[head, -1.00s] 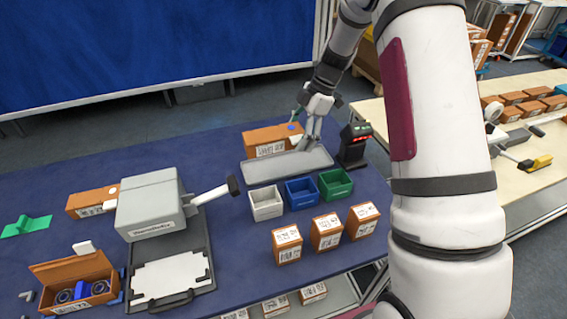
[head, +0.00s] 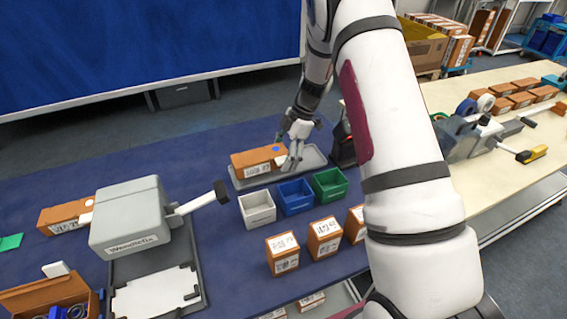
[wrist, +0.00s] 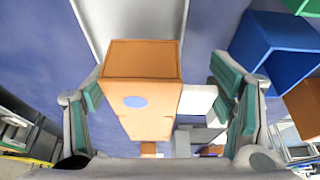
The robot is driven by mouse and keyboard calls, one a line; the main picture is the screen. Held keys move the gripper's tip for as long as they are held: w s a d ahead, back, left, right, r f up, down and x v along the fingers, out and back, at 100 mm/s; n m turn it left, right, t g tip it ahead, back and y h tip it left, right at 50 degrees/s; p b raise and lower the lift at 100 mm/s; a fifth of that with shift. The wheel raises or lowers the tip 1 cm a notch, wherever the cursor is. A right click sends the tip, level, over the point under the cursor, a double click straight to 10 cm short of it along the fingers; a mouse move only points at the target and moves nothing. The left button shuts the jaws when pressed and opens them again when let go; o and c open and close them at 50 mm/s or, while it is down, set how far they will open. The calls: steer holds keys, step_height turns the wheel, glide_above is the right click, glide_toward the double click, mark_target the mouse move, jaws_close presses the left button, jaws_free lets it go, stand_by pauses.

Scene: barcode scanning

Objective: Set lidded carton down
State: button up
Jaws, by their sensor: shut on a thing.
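The lidded carton (head: 256,162) is brown, with a printed label on its front and a blue round mark on top. It is over the grey tray (head: 312,158), and I cannot tell whether it touches it. My gripper (head: 291,166) is at the carton's right end, shut on it. In the wrist view the carton (wrist: 143,62) lies between the teal-padded fingers, with a white piece (wrist: 197,100) at its right side. The tray (wrist: 130,15) also shows beyond the carton there.
White (head: 257,209), blue (head: 295,197) and green (head: 330,184) bins stand in front of the tray. A dark scanner stand (head: 342,146) is close to its right. Labelled brown boxes (head: 283,254) stand nearer. A grey machine (head: 130,215) is at left. Blue table is bare behind it.

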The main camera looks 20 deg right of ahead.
steer(key=shift+f, duration=1.75)
steer(key=o, duration=1.2)
steer(key=shift+o, duration=0.2)
